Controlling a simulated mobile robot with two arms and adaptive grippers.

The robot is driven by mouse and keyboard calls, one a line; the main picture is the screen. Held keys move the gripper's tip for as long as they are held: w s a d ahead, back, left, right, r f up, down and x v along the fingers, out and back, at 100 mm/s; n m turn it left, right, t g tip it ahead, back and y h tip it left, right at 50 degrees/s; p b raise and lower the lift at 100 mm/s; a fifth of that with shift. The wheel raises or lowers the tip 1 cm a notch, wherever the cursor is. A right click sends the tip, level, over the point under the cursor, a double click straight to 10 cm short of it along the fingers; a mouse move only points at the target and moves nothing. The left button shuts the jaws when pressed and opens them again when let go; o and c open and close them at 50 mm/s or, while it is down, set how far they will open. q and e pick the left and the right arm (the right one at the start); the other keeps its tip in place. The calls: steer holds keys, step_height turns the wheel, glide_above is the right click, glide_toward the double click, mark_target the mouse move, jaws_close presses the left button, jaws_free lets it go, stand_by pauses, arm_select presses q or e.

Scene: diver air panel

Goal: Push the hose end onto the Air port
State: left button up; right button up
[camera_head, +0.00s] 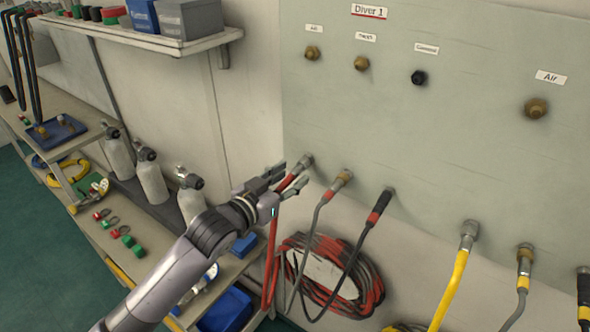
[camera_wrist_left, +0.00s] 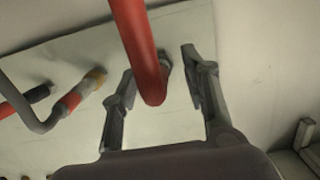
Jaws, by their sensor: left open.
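The red hose (camera_head: 270,245) rises to a metal fitting (camera_head: 304,161) on the lower row of the panel. My left gripper (camera_head: 292,180) is open around the upper part of this hose, just below the fitting. In the left wrist view the red hose (camera_wrist_left: 140,55) passes between the two spread fingers, with no clear grip on it. A brass port (camera_head: 536,108) sits under the large "Air" label (camera_head: 550,77) at the upper right. Another brass port (camera_head: 312,52) at the upper left has a small label, hard to read. Both ports are bare. My right gripper is not in view.
More hoses hang from the lower row: a grey one (camera_head: 313,235), a black one with a red band (camera_head: 378,207) and a yellow one (camera_head: 455,275). A coiled hose (camera_head: 370,285) hangs below. Gas cylinders (camera_head: 150,175) and shelves stand left.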

arm_select(q)
steer(key=shift+x, duration=1.4)
jaws_close()
